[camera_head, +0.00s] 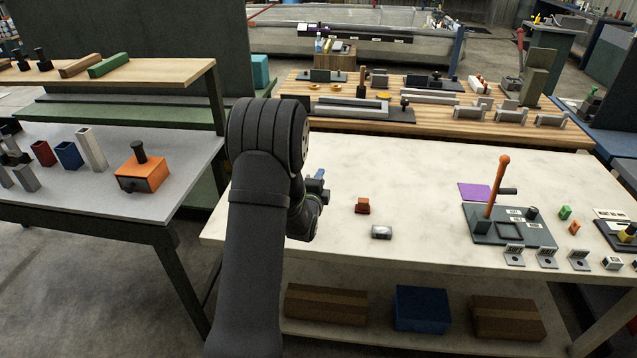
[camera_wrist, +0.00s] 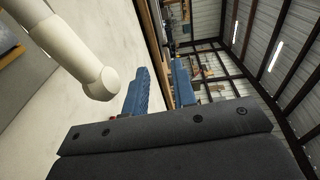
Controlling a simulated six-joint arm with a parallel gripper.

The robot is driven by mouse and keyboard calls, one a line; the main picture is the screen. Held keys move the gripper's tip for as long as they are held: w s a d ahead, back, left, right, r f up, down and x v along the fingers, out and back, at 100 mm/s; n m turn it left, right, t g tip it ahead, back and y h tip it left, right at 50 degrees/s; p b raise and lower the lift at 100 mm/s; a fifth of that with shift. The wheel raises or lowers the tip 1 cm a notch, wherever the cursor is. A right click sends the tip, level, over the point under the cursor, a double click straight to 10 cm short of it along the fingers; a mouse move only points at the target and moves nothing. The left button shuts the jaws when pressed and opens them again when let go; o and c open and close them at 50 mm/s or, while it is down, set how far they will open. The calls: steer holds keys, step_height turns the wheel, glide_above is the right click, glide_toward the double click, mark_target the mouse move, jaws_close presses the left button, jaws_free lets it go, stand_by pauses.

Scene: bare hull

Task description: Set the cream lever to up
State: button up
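The cream lever (camera_wrist: 72,48) shows in the wrist view as a thick pale rod with a rounded end, slanting from the upper left down towards the middle. Its end is left of my gripper (camera_wrist: 161,86), close in the picture but apart from the fingers. My gripper's two blue fingers have a gap between them with nothing held. In the head view my gripper (camera_head: 316,184) is above the left part of the pale table, mostly behind my arm. I cannot see the cream lever there, and its base and position label are not readable.
In the head view an orange lever (camera_head: 497,187) stands on a dark labelled plate (camera_head: 480,239) at the right. The table between my gripper and the plate is mostly clear.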

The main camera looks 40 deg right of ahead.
steer(key=shift+s+a, duration=0.15)
steer(key=c, duration=0.3)
steer(key=shift+s+a+f+m, duration=0.2)
steer(key=shift+s+m, duration=0.1)
steer(key=shift+m, duration=0.4)
jaws_close()
steer(key=s+a+f+m+y, duration=0.1)
steer(key=s+a+f+m, duration=0.1)
steer(key=a+m, duration=0.2)
steer(key=s+a+f+m+g, duration=0.1)
steer(key=s+a+f+m, duration=0.1)
steer(key=m, duration=0.3)
steer(key=s+a+f+m+y, duration=0.1)
steer(key=s+a+f+m, duration=0.1)
steer(key=a+m, duration=0.3)
steer(key=shift+s+a+g+y, duration=0.15)
steer(key=shift+a+g+y, duration=0.15)
steer(key=shift+a+g, duration=0.1)
steer(key=x, duration=1)
steer(key=shift+f, duration=0.1)
steer(key=r, duration=0.2)
steer(key=shift+a+r, duration=0.25)
steer(key=shift+r, duration=0.8)
